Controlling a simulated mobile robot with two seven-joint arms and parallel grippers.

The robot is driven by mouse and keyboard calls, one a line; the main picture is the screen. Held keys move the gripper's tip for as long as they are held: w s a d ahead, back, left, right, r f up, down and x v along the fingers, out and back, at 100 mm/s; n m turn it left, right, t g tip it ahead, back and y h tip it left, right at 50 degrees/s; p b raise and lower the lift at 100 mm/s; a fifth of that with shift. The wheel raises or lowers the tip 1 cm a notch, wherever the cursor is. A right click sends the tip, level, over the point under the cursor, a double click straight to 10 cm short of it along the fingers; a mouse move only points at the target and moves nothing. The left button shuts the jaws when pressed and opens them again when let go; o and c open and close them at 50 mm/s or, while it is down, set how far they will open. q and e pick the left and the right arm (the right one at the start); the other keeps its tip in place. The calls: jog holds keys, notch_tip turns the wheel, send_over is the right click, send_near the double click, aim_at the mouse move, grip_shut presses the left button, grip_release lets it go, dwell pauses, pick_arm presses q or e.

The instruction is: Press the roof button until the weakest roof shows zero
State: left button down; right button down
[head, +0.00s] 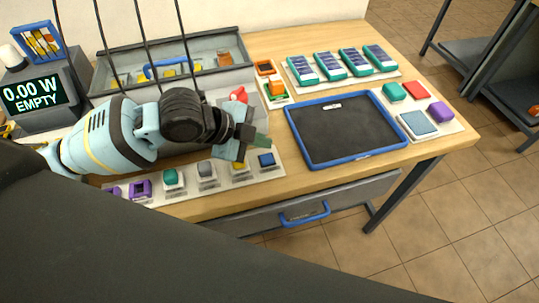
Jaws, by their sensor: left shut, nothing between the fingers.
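My left gripper (262,141) is shut and empty. It hangs above the right end of a pale strip (220,183) along the table's front left, near the yellow and blue blocks. The strip carries small blocks or buttons: purple, teal (172,177), grey (206,170), yellow (240,166) and blue (266,160). I cannot tell which one is the roof button. Several teal units with dark panel cells (328,65) stand on a white board at the back; no readable number shows on them. A dark display (33,95) at the left reads "0.00 W EMPTY". My right gripper is out of view.
A white board at right holds teal, red, purple (440,109) and blue-grey blocks. A grey bin (222,44) with parts and a red knob (238,94) are behind my arm. A drawer with blue handle (305,214) is below.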

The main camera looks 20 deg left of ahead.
aim_at(262, 159)
pick_arm(q)
jog(key=shift+f, duration=1.35)
dwell(0.3)
dwell(0.4)
jog(key=shift+f, duration=0.15)
jog(key=shift+f, duration=0.25)
dwell(0.5)
